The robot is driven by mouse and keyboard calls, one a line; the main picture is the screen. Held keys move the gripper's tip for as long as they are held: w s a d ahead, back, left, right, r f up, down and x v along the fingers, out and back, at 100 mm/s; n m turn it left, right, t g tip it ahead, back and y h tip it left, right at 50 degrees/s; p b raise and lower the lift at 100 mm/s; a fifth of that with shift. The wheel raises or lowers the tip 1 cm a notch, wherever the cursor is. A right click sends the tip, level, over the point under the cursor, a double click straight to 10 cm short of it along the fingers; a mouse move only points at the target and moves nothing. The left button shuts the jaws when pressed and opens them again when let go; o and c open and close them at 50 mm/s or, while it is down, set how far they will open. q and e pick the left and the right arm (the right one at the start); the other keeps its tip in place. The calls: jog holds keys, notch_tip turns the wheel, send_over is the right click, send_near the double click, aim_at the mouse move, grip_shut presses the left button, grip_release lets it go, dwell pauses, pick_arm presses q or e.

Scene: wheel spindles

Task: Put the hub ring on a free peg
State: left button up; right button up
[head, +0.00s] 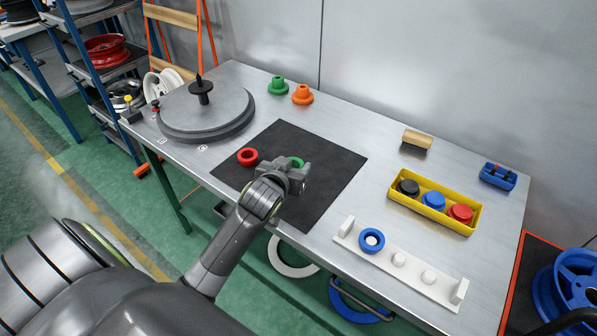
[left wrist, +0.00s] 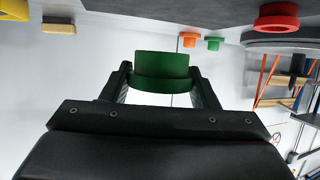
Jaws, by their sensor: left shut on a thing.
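My left gripper (head: 292,172) is over the black mat, shut on a green hub ring (head: 297,162). In the left wrist view the green ring (left wrist: 160,72) sits between the two fingers. I cannot tell exactly how high it is above the mat. A red ring (head: 247,157) lies on the mat to the left of the gripper. A white peg rack (head: 413,277) stands at the table's front right. A blue ring (head: 371,240) is around its left peg. The middle peg (head: 398,259) and right peg (head: 428,277) are bare. My right gripper is not in view.
A yellow tray (head: 412,209) with black, blue and red parts stands behind the rack. A grey turntable (head: 206,112) with a black spindle is at the left. Green (head: 278,86) and orange (head: 302,95) flanged parts stand at the back. The mat's right side (head: 345,165) is clear.

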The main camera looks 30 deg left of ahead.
pick_arm(q)
jog(key=s+d+r+m+h, duration=0.1)
jog(key=d+r, duration=0.5)
jog(key=r, duration=0.4)
jog(key=s+d+r+m+h, duration=0.1)
jog(key=s+d+r+h, duration=0.1)
jog(key=d+r, duration=0.5)
notch_tip(320, 180, up, 4)
jog(key=shift+m, duration=0.3)
